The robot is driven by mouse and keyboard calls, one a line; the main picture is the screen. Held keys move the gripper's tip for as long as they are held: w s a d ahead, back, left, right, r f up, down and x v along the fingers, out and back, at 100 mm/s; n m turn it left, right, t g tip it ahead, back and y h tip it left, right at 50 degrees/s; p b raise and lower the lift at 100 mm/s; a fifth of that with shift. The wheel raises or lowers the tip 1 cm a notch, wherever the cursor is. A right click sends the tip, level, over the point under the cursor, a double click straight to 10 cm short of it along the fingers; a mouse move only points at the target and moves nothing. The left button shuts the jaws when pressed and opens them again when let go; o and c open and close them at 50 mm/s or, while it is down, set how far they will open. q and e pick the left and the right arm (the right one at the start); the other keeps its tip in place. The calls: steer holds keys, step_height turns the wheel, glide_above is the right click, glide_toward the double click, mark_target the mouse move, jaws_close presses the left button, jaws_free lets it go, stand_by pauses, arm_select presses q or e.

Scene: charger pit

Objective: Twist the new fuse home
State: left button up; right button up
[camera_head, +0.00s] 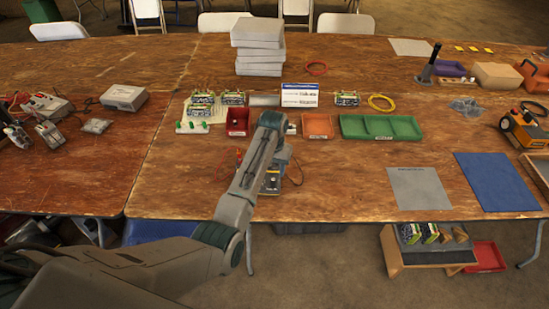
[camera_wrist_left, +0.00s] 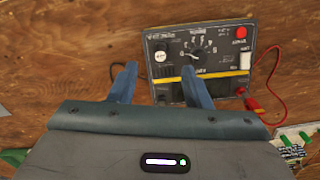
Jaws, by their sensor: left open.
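A dark tester box (camera_head: 270,184) with a yellow stripe lies on the wooden table, partly hidden by my left arm. In the left wrist view its panel (camera_wrist_left: 205,70) shows a dial (camera_wrist_left: 199,57), a red button and a white switch. A white round cap (camera_wrist_left: 160,56) sits at the panel's left; I cannot tell whether it is the new fuse or its holder. My left gripper (camera_wrist_left: 159,68) is open, its blue fingers apart on either side of the cap's line and nothing visible between them. My right gripper is not in view.
Red and black leads (camera_wrist_left: 274,80) curve beside the box. Behind it stand a red bin (camera_head: 238,122), an orange tray (camera_head: 317,125) and a green tray (camera_head: 381,127). A grey mat (camera_head: 420,189) and a blue mat (camera_head: 496,182) lie right. Bare table lies between.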

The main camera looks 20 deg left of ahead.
mark_target(273, 179)
arm_select(q)
step_height(273, 179, down, 4)
steer(key=shift+s+r+p, duration=0.1)
steer(key=shift+r+p, duration=0.1)
steer(key=shift+p, duration=0.1)
steer(key=shift+f, duration=0.55)
steer(key=c, duration=0.8)
steer(key=shift+c, duration=0.4)
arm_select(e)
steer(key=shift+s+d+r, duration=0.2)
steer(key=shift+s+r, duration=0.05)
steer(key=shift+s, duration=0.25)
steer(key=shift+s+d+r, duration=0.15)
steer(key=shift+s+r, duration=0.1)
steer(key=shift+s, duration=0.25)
